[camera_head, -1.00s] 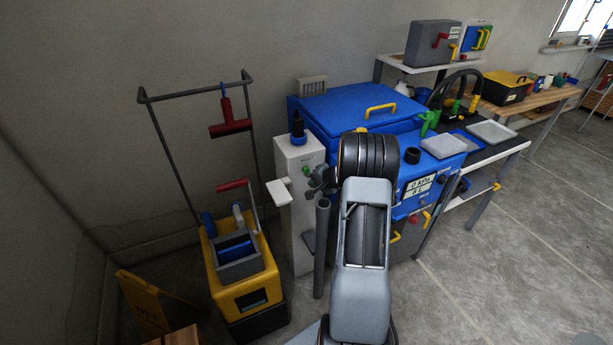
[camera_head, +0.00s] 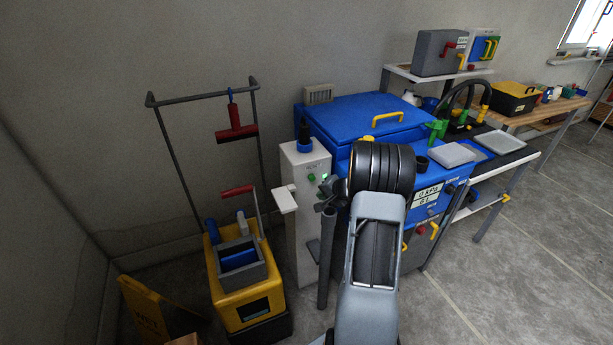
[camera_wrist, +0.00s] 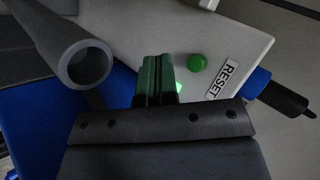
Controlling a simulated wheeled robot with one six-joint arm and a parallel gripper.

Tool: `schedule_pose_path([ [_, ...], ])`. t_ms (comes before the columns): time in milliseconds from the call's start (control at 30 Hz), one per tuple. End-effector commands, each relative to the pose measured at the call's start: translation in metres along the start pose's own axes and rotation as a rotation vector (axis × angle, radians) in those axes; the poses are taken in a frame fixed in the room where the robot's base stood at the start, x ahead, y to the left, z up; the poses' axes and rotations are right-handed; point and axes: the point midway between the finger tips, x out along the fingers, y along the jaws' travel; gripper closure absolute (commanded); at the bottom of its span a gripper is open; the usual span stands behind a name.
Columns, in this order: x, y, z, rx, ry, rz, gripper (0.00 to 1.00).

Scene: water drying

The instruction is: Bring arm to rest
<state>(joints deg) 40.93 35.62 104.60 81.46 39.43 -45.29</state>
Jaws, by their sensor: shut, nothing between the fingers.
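My arm reaches forward in the head view, with its black wrist joint in front of the blue machine (camera_head: 350,112). My gripper (camera_head: 325,192) is small and dark there, beside the white post (camera_head: 300,225) with a green button (camera_head: 311,177). In the wrist view my gripper (camera_wrist: 158,68) shows its two fingers together, tinted green, with nothing between them. The green button (camera_wrist: 197,62) is just right of the fingertips, apart from them in the picture, next to a RESET label (camera_wrist: 222,80). A green glow lies beside the fingers.
A grey upright tube (camera_head: 326,265) stands close to the gripper; its open end (camera_wrist: 85,65) shows left of the fingers. A yellow mop bucket (camera_head: 240,295) stands to the left. A table with trays (camera_head: 452,154) is to the right. Open floor lies at far right.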

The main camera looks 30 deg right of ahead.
Motion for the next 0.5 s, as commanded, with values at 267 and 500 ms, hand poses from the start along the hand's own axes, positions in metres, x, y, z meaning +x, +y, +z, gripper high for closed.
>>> schedule_pose_path([
  [267,0.000,0.000,0.000,0.018,0.000,0.000,1.00],
  [500,-0.007,0.024,0.047,0.100,-0.168,0.108,1.00],
])
